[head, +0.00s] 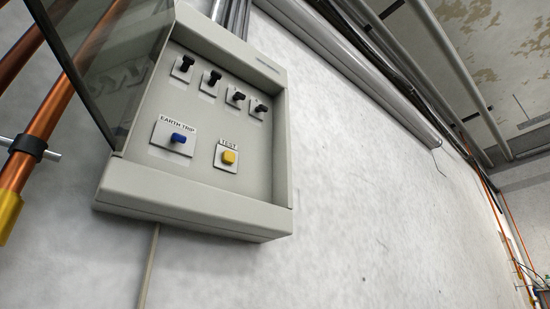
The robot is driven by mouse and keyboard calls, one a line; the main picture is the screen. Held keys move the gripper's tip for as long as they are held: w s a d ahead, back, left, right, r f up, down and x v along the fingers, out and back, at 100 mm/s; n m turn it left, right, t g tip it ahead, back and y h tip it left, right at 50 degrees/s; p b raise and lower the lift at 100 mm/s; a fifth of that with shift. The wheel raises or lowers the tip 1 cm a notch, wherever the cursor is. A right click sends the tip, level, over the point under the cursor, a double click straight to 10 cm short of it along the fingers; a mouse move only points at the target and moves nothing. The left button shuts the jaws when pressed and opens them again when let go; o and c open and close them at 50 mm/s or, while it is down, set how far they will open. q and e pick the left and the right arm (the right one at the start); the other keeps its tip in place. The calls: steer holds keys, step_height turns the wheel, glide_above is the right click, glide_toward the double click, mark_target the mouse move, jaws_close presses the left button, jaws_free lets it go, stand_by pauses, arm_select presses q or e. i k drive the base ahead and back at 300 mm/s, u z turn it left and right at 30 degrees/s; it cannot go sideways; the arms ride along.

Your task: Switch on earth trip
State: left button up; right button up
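A light grey switch box (195,202) hangs on the wall in the left half of the head view. Its dark see-through cover (112,60) stands open at the left. A blue switch (179,138) sits low on the panel, on a plate labelled "EARTH TRIP" (165,144). I cannot tell its on or off position from this view. A yellow button (229,156) labelled "TEST" is to its right. Several black switches (212,79) form a row above. Neither of my grippers is in view.
Copper-coloured pipes (45,115) run along the far left, with a dark clamp (27,146). A cable (149,265) drops below the box. Grey conduits (355,70) cross the upper wall. The wall (370,220) right of the box is clear.

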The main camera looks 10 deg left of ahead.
mark_target(175, 136)
steer(key=z, duration=1)
steer(key=i, duration=0.15)
steer(key=u, duration=1.7)
